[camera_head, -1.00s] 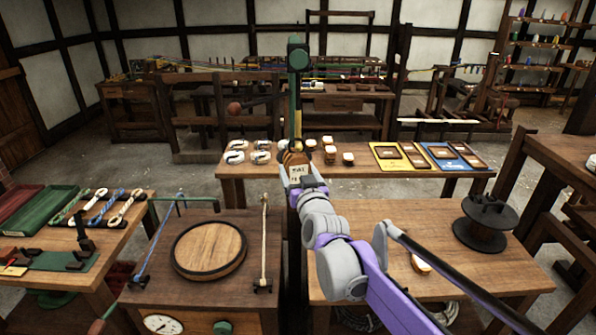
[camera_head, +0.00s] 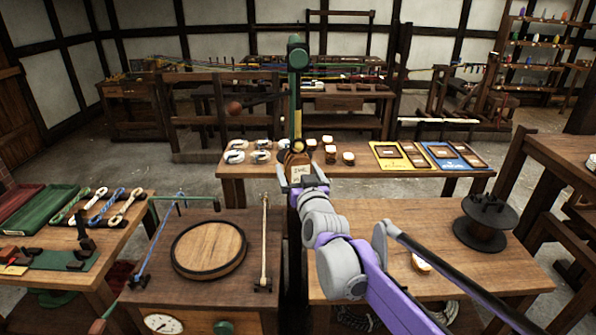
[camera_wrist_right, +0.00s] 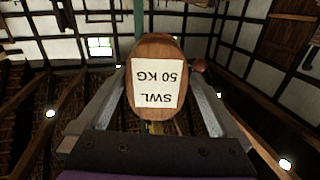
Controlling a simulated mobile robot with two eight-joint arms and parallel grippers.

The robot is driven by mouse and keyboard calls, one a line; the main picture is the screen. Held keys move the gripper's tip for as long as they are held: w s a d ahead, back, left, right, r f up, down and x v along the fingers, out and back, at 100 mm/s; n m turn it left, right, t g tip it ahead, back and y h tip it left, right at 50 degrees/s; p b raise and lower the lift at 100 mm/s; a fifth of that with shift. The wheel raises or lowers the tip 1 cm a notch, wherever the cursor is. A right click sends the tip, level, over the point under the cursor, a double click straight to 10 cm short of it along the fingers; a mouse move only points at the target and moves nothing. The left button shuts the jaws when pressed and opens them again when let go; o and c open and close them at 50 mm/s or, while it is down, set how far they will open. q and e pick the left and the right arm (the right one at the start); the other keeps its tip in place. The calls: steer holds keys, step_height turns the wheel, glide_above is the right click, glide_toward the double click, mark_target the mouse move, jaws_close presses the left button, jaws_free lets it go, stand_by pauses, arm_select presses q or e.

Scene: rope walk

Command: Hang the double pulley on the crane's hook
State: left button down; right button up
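The double pulley (camera_head: 298,160) is a brown wooden block with a white label. The label reads "SWL 50 KG" in the right wrist view, where the pulley (camera_wrist_right: 155,111) shows upside down. It is upright in the head view, directly below the dark hook (camera_head: 298,145) at the lower end of the green crane (camera_head: 298,85). I cannot see whether the hook passes through its eye. My right gripper (camera_head: 300,184) is open around the pulley's lower part, its fingers spread to either side of the block. My left gripper is not in view.
A long table (camera_head: 236,171) behind holds several white rope coils, small blocks and yellow and blue boards. A bench with a round wooden lid (camera_head: 208,249) is at front left. A dark spool (camera_head: 485,222) stands on the right-hand table. Space around the pulley is clear.

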steer(key=b+v, duration=0.2)
steer(key=v, duration=0.9)
steer(key=s+d+f+g+h, duration=0.1)
steer(key=s+d+f+g, duration=0.3)
steer(key=s+f, duration=0.5)
steer(key=s+d+f+m+g+h, duration=0.1)
steer(key=s+d+f+g, duration=0.3)
steer(key=s+f, duration=0.6)
steer(key=s+d+f+m+g+h, duration=0.1)
steer(key=s+d+f+g+h, duration=0.1)
steer(key=s+d+f+g, duration=0.2)
steer(key=s+d+f, duration=0.3)
steer(key=s+f, duration=0.2)
steer(key=s, duration=0.1)
steer(key=shift+s+f, duration=0.3)
steer(key=shift+f, duration=0.05)
